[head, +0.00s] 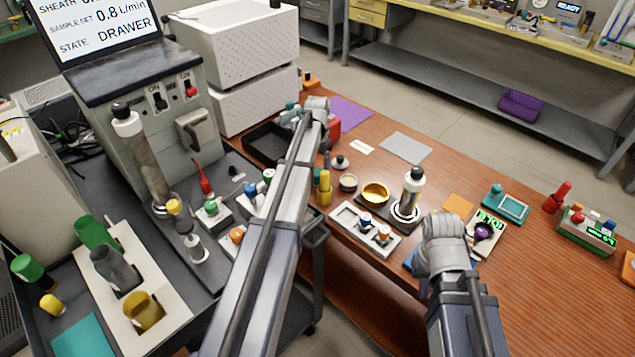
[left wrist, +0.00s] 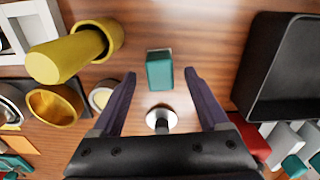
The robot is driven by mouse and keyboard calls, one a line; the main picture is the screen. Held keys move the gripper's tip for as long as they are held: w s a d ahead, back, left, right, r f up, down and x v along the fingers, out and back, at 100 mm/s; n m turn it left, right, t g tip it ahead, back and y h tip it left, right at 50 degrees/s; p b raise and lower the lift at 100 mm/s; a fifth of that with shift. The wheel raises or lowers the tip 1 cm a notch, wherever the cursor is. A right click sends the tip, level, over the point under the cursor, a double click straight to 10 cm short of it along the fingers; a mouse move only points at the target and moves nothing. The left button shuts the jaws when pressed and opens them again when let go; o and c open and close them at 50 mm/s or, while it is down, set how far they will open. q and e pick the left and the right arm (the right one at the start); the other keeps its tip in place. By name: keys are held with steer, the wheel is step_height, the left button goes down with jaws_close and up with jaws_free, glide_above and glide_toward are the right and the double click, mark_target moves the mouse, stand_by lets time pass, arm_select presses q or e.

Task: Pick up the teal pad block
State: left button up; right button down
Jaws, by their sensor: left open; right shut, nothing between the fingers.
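The teal pad block (left wrist: 159,70) stands on the wooden table in the left wrist view, a small teal block with a grey strip along one edge. My left gripper (left wrist: 160,77) is open, with its dark fingers to either side of the block's near end; contact cannot be made out. In the head view my left arm covers most of that spot, and the left fingertips are hidden. My right gripper (head: 446,245) is shut and empty above the table at the lower right, away from the block.
Near the block are a yellow cylinder (left wrist: 70,55), a silver-based knob (left wrist: 160,119) between my left fingers, and a black tray (left wrist: 285,65). In the head view, a white rack (head: 350,222) and a gold dish (head: 376,192) stand right of my left arm.

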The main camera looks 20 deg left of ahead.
arm_select(q)
step_height(320, 180, down, 2)
steer(key=shift+f+b, duration=0.15)
steer(key=shift+b, duration=0.5)
jaws_close()
